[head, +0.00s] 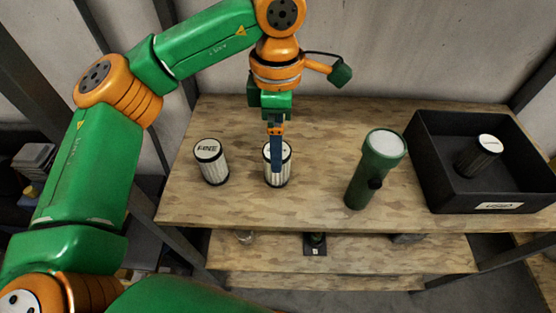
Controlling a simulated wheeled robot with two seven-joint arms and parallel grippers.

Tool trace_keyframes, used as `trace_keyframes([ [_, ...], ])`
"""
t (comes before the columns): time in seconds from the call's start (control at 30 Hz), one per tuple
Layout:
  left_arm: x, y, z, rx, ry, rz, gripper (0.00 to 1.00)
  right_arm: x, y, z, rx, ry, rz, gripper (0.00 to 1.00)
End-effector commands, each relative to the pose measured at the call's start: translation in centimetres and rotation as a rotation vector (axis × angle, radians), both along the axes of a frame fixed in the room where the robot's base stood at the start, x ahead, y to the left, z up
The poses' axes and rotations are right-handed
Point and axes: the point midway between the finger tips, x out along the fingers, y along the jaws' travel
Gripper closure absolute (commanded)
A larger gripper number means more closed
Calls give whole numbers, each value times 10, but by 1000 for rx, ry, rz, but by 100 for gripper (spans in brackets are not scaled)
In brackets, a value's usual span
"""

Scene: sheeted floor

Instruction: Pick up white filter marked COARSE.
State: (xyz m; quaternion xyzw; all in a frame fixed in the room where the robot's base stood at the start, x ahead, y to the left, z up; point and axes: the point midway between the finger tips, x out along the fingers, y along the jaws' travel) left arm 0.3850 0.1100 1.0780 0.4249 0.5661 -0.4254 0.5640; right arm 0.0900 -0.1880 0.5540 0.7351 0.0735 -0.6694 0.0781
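A white pleated filter (288,172) with a dark-rimmed white top stands upright in the middle-left of the wooden shelf. My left gripper (277,168) points straight down at it, and a blue finger covers part of its top and front. The lettering on its top is hidden, so I cannot read it. The fingers are seen edge-on, so I cannot tell whether they are open or shut, or whether they touch the filter. A second white filter (211,168), with a top that reads FINE, stands upright to the left. My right gripper is out of view.
A green flashlight-like cylinder (367,180) stands right of the filters. A black open bin (437,178) at the right holds a dark filter with a white top (478,158); its front label seems to read USED. A lower shelf (380,258) lies below the front edge.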

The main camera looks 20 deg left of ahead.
Motion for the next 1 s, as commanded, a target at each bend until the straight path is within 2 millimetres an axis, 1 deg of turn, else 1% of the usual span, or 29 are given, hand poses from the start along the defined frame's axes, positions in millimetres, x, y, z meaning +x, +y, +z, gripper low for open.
trace_keyframes([
  [0.07,0,0,-7,2,2,0,0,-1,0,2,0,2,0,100],
  [0.17,1,1,-20,1,4,1,0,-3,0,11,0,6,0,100],
  [0.27,5,3,-36,0,7,0,0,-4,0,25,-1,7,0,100],
  [0.3,6,3,-44,1,8,0,0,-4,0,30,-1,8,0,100],
  [0.4,7,3,-63,-1,4,1,0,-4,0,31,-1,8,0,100],
  [0.5,7,3,-70,-2,2,0,0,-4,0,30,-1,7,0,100],
  [0.63,7,3,-71,-2,0,0,0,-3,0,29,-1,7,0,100],
  [0.67,7,3,-71,-2,0,0,3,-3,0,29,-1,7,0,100],
  [0.7,7,3,-71,-2,0,0,14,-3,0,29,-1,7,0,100],
  [0.77,7,3,-70,-2,0,0,30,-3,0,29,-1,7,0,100],
  [0.8,7,3,-70,-2,0,0,40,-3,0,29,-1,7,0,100],
  [0.87,7,3,-70,-2,0,0,57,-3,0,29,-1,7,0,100],
  [0.9,7,3,-70,-2,0,0,68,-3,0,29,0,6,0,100],
  [1.0,7,3,-70,-1,1,0,93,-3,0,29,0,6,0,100],
])
